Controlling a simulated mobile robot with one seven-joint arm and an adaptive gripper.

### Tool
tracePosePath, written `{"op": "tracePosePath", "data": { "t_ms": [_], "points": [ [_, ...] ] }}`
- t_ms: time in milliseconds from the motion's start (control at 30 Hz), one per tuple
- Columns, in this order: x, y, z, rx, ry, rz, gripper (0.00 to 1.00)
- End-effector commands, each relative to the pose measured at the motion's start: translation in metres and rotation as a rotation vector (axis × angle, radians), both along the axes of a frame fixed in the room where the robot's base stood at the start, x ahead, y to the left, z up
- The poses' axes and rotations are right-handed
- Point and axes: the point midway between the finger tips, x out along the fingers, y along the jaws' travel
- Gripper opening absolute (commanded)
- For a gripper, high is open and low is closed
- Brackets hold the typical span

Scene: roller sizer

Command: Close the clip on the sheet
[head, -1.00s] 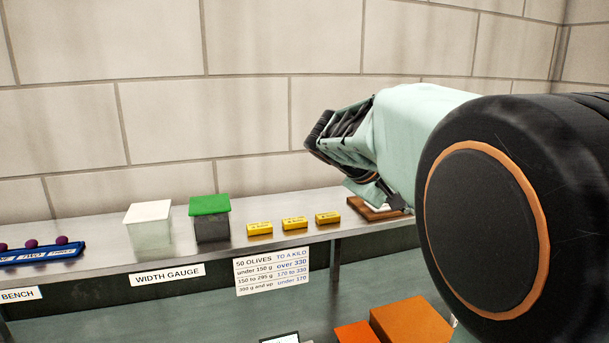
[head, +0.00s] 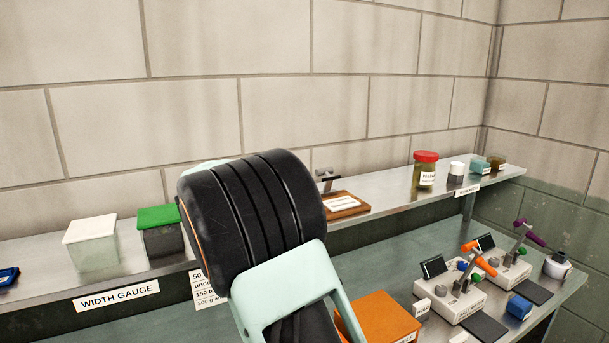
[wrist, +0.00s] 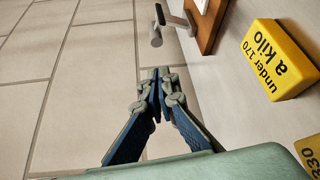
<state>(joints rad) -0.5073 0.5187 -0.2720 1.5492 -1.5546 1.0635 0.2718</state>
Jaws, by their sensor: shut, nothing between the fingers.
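A wooden clipboard (head: 345,213) lies on the upper shelf in the head view, with a white sheet (head: 341,202) on it. Its grey clip (head: 326,179) stands raised at the back edge, off the sheet. In the wrist view the board (wrist: 210,30) is at the top, and the clip's lever with its round bar (wrist: 156,40) sticks out to the left. My gripper (wrist: 155,78) is shut and empty, below the bar in the wrist view and apart from it. In the head view my arm hides the gripper.
Yellow blocks (wrist: 279,60) lie on the shelf beside the board. A white-lidded box (head: 92,243) and a green-lidded box (head: 160,232) stand left, a red-lidded jar (head: 425,170) right. An orange box (head: 378,318) and devices with levers (head: 452,297) are on the lower bench.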

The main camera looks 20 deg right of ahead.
Motion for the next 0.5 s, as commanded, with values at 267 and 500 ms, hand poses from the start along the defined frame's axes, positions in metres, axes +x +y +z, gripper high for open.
{"op": "tracePosePath", "data": {
  "t_ms": [267,500],
  "points": [
    [0.006,-0.009,0.000,-0.001,0.001,-0.004,0.00],
    [0.033,-0.042,-0.004,0.000,0.002,-0.005,0.00]
  ]
}}
